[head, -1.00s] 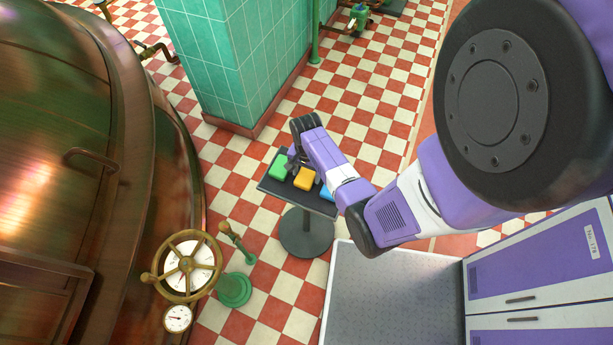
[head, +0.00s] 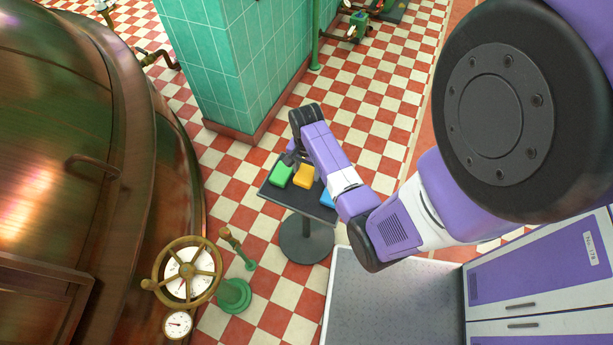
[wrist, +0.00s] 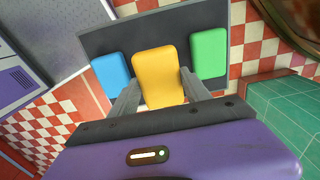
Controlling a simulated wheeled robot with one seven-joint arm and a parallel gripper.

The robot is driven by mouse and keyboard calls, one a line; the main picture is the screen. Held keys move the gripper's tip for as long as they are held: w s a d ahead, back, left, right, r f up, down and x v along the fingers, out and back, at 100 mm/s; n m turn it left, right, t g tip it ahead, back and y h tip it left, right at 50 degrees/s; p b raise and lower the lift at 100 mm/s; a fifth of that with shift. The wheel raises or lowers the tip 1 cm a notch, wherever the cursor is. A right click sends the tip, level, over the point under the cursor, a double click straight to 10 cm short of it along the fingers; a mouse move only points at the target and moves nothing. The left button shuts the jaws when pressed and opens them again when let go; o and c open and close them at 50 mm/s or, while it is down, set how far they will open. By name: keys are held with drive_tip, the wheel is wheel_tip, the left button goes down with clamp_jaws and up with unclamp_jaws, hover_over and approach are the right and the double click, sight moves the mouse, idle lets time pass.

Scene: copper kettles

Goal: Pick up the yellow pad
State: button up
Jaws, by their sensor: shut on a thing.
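The yellow pad (wrist: 159,72) is an orange-yellow rounded block, seen in the middle of the wrist view between the two fingers. My gripper (wrist: 158,82) is shut on it, one finger along each long side. In the head view the yellow pad (head: 303,175) shows beside my purple wrist, over the dark tabletop. I cannot tell whether the pad touches the tabletop.
A blue pad (wrist: 111,77) and a green pad (wrist: 208,53) lie on either side on the small dark table (wrist: 180,22). A green-tiled pillar (head: 230,70) stands behind. A brass handwheel (head: 187,272) and a large copper kettle (head: 70,150) are at left.

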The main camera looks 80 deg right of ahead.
sight(307, 172)
wheel_tip(307, 172, up, 14)
drive_tip(key=shift+f, duration=0.15)
idle(0.4)
